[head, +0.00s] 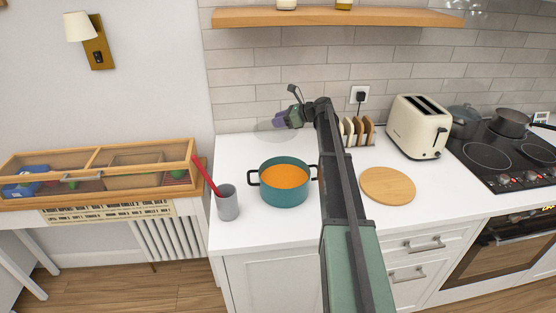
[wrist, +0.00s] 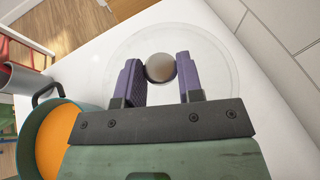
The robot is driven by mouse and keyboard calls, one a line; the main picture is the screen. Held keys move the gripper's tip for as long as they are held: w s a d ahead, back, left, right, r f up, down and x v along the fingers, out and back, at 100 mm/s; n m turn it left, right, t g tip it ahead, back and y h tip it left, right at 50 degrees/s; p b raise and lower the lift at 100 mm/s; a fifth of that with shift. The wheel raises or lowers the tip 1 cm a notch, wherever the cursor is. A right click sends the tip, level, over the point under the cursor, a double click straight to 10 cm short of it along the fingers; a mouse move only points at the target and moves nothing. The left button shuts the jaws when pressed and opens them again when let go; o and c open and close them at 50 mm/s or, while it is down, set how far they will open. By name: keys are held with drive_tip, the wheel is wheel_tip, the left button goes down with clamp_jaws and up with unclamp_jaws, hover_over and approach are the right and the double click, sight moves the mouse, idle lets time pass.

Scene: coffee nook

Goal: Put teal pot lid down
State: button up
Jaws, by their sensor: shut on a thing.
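The teal pot's lid is clear glass with a round grey knob (wrist: 160,68). My gripper (wrist: 158,66) is shut on the knob, a purple finger on each side. In the head view the lid (head: 267,130) shows faintly at the back left of the white counter, below my gripper (head: 285,119). I cannot tell whether its rim touches the counter. The teal pot (head: 285,195) stands uncovered at the front, filled with orange contents, and it also shows at the lower left of the wrist view (wrist: 30,126).
A grey cup (head: 228,204) with a red utensil stands left of the pot. A round wooden board (head: 388,186), a toast rack (head: 357,132) and a cream toaster (head: 419,127) are to the right. The tiled wall (head: 255,96) is close behind the lid. Counter between lid and pot is clear.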

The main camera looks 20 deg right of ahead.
wheel_tip(320, 180, down, 11)
drive_tip(key=b, duration=0.8)
drive_tip(key=shift+a+r, duration=0.1)
drive_tip(key=shift+r, duration=0.15)
drive_tip(key=shift+f, duration=0.15)
drive_tip(key=o, duration=1.1)
drive_tip(key=shift+s+d+r+p, duration=0.15)
drive_tip(key=shift+d+r+p, duration=0.05)
drive_tip(key=shift+r+p, duration=0.2)
drive_tip(key=p+v, duration=0.4)
drive_tip(key=v, duration=0.7)
drive_tip(key=shift+s+d, duration=0.1)
drive_tip(key=shift+d, duration=0.1)
